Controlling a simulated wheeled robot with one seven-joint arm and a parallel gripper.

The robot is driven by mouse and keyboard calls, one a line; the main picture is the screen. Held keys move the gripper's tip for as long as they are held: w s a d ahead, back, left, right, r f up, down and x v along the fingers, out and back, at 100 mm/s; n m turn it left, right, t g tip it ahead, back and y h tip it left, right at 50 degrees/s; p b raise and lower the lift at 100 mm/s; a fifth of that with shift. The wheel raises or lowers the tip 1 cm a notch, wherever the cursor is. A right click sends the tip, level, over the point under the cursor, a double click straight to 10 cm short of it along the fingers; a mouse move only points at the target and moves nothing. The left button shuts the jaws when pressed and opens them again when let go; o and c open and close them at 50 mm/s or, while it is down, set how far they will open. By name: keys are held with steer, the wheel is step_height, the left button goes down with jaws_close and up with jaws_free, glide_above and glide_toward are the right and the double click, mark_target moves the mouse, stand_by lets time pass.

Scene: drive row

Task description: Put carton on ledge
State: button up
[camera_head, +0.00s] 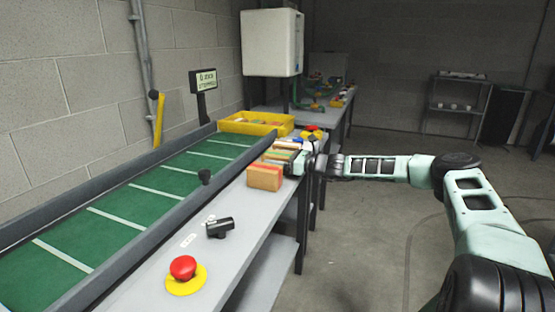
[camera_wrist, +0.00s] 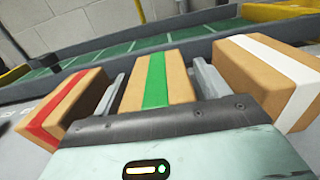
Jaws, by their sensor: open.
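In the wrist view, a brown carton with a green stripe (camera_wrist: 155,81) lies between the two fingers of my gripper (camera_wrist: 157,85). The fingers are open, one on each side of it; I cannot tell whether they touch it. A carton with a red stripe (camera_wrist: 62,108) is to the left and one with a white stripe (camera_wrist: 272,80) to the right, both outside the fingers. In the head view, my gripper (camera_head: 297,160) is at the right side of the row of cartons, and the nearest carton (camera_head: 264,178) stands on the grey ledge (camera_head: 225,262) beside the conveyor.
The green conveyor (camera_head: 150,207) with dark rails runs along the left. A yellow tray (camera_head: 257,123) stands beyond the cartons. A red emergency button (camera_head: 183,267) and a black device (camera_head: 220,227) are on the near ledge. The floor at right is open.

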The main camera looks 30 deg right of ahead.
steer(key=shift+r, duration=0.25)
steer(key=v, duration=1.2)
steer(key=shift+d+f, duration=0.1)
